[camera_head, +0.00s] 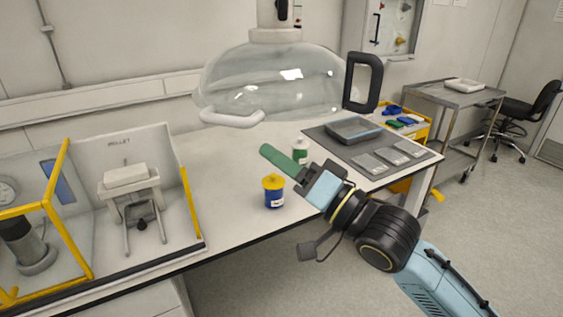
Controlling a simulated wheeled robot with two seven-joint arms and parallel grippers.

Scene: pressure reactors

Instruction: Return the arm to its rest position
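My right arm comes in from the lower right, and its gripper (308,177) is above the front part of the white table (222,175). A green rod-like piece (279,158) extends up and left from the gripper's end. I cannot tell whether the fingers are shut on it. A blue bottle with a yellow lid (274,193) stands upright on the table, just left of the gripper and apart from it. A white bottle with a green label (300,153) stands behind the gripper, partly hidden by the green piece. My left gripper is not in view.
A clear dome with a handle (275,80) hangs above the table. A yellow-framed enclosure (190,205) stands at left, with a pellet device (130,180). A grey mat (325,141) with trays lies at right. A metal cart (470,98) and chair (520,112) are beyond. The floor at right is clear.

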